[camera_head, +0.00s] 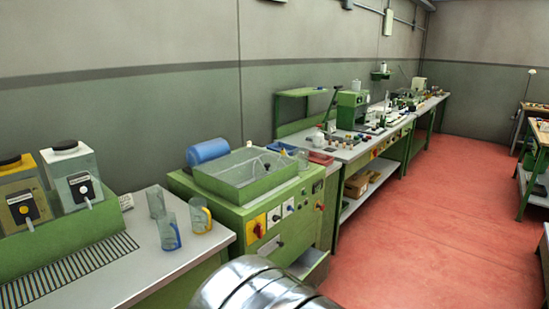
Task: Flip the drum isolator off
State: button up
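A green machine (235,236) with an open-topped green tray stands in the middle left. On its front face is a yellow plate with a red rotary knob (257,229), which looks like the drum isolator. Its exact handle angle is too small to tell. To its right are white plates with small knobs (288,208), and below it is another pale switch plate (269,247). A blue drum-shaped cylinder (208,151) lies behind the machine's tray. No gripper fingers show in this view.
A shiny rounded metal body (262,290) fills the bottom centre, in front of the machine. A grey bench (110,279) with jugs and dispensers stands left. Cluttered benches (345,153) run along the wall. The red floor (430,230) to the right is clear.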

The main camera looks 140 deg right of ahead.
aim_at(258, 229)
jog(key=z, duration=4.9)
